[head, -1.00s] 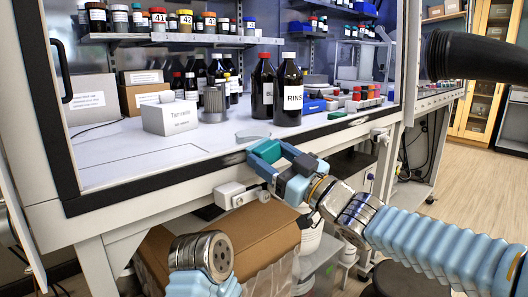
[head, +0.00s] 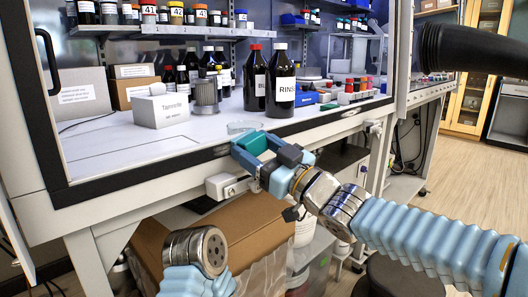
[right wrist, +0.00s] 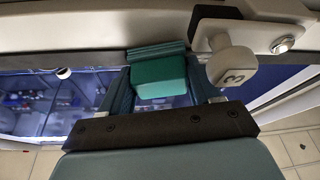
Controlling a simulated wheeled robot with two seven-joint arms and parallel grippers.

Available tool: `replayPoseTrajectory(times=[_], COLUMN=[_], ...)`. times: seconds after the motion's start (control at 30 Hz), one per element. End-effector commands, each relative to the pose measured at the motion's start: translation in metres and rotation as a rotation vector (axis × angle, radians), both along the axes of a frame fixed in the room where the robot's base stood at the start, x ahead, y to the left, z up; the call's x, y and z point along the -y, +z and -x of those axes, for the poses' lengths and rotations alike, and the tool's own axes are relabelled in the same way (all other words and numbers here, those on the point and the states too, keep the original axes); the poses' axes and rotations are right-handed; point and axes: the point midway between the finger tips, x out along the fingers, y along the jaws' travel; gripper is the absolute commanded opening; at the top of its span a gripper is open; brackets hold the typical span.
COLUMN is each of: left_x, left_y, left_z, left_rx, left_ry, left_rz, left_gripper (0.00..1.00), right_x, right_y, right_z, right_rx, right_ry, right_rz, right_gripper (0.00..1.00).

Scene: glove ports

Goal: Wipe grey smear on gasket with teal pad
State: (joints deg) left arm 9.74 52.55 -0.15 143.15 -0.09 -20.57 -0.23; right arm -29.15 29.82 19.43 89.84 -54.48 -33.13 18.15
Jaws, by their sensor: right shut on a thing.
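The teal pad (head: 254,143) is held between the fingers of my right gripper (head: 250,150), at the front sill of the cabinet. It also shows in the right wrist view (right wrist: 160,76), with a ridged teal strip at its far edge, close to the pale frame. The dark gasket (head: 190,161) runs along the sill. A pale grey patch (head: 222,150), seemingly the smear, shows on it just left of the gripper. Any part behind the pad is hidden. I cannot tell whether the pad touches the gasket. My left gripper is not in view; only my left arm's end shows.
A white latch (head: 228,186) sits just under the gripper; its knob marked 3 (right wrist: 232,67) is beside the pad. A cardboard box (head: 250,225) is below.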

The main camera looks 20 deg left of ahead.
Motion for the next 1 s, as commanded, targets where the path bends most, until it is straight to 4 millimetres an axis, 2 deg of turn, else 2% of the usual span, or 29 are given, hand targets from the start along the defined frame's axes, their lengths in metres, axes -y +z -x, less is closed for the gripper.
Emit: replayPoseTrajectory(times=[0.03, 0.3, 0.47, 0.8, 1.0], left_x=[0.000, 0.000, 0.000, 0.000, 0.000], left_y=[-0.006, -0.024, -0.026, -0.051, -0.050], left_z=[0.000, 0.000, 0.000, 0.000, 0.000], left_rx=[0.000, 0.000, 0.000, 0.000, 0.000], left_ry=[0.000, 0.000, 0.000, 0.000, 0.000], left_rz=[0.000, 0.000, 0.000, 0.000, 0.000], left_gripper=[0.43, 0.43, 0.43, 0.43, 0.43], right_x=[-0.007, -0.014, -0.016, -0.024, -0.024], right_y=[-0.003, -0.003, -0.002, -0.004, 0.000], right_z=[0.011, 0.034, 0.038, 0.064, 0.066], right_rx=[0.003, 0.002, 0.002, 0.002, 0.001], right_ry=[0.016, 0.016, 0.014, 0.012, 0.008], right_rz=[0.001, 0.002, 0.002, 0.000, 0.001], right_gripper=[0.34, 0.34, 0.34, 0.34, 0.34])
